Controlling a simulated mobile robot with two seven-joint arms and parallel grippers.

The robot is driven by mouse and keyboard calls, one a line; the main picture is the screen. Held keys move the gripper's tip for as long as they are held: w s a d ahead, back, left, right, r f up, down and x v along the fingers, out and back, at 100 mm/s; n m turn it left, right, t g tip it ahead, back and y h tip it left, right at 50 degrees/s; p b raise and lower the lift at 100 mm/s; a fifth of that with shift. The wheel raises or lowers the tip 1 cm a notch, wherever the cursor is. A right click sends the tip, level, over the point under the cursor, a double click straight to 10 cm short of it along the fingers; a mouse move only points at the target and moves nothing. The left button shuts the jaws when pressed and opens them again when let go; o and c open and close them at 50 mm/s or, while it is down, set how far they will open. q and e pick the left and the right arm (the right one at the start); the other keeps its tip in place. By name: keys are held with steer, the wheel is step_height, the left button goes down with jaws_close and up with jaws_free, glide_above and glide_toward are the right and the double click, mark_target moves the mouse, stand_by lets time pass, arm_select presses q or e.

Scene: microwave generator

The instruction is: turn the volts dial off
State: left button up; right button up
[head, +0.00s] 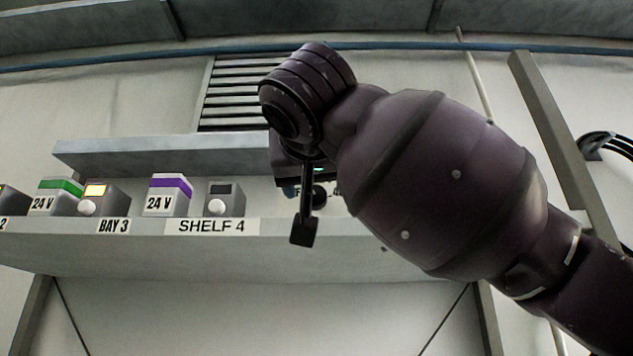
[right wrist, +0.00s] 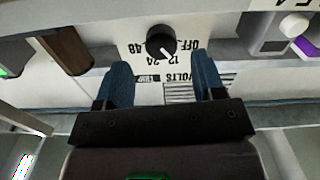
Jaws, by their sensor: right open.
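The volts dial (right wrist: 162,42) is a round black knob with a white pointer line, seen upside down in the right wrist view. Its pointer slants to the lower right of that picture, and I cannot tell surely which mark it meets. OFF, 12, 24 and 48 are printed around it, with VOLTS below. My right gripper (right wrist: 163,78) is open, with one blue finger on each side of the picture below the knob. The fingertips are apart from the knob as far as I can see. In the head view my right arm hides most of the dial's panel.
A grey shelf (head: 120,238) holds a green-topped 24 V block (head: 57,196), a purple-topped 24 V block (head: 168,196) and small grey boxes with white knobs (head: 220,200). A louvred vent (head: 235,90) is behind. The space below the shelf looks clear.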

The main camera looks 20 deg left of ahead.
mark_target(315, 193)
steer(key=shift+p+x, duration=0.6)
steer(key=shift+x, duration=1.35)
steer(key=shift+s, duration=0.1)
steer(key=c, duration=0.9)
